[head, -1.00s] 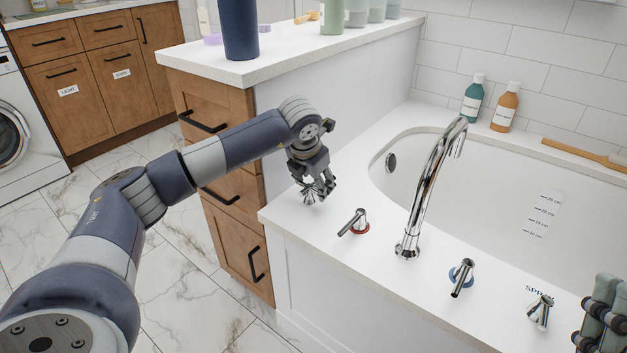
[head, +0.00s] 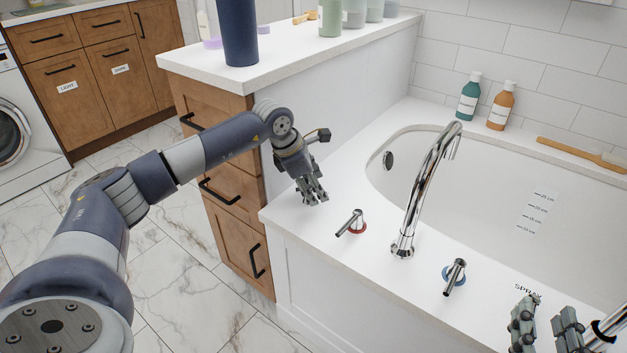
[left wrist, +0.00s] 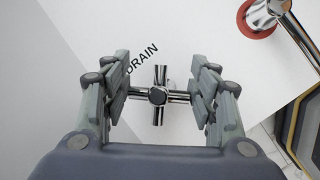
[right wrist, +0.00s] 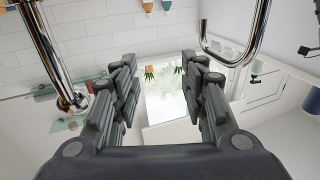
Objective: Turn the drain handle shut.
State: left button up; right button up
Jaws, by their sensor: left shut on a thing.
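The drain handle (left wrist: 158,96) is a chrome cross knob beside the printed word DRAIN, seen in the left wrist view. In the head view it is mostly hidden by my left gripper (head: 313,196), which points down at the tub deck's near left corner. My left gripper (left wrist: 160,88) is shut on the handle, its fingers against the ends of two opposite arms of the cross. My right gripper (head: 547,312) is at the lower right of the head view. Its fingers (right wrist: 162,75) stand apart with nothing between them.
A red-ringed tap handle (head: 352,222) stands close to the right of my left gripper. The tall spout (head: 415,195) and a blue-ringed handle (head: 455,277) stand farther right. A counter (head: 290,55) with a dark blue cylinder (head: 239,32) rises behind my left arm.

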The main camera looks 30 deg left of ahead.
pick_arm(q)
jog(key=shift+a+r+m, duration=0.1)
jog(key=shift+a+m, duration=0.05)
jog(key=shift+m, duration=0.15)
pick_arm(e)
jog(key=shift+d+f+g, duration=0.15)
jog(key=shift+f+g, duration=0.25)
jog(key=shift+f, duration=0.45)
pick_arm(q)
jog(key=o, duration=1)
pick_arm(e)
jog(key=shift+f, duration=0.2)
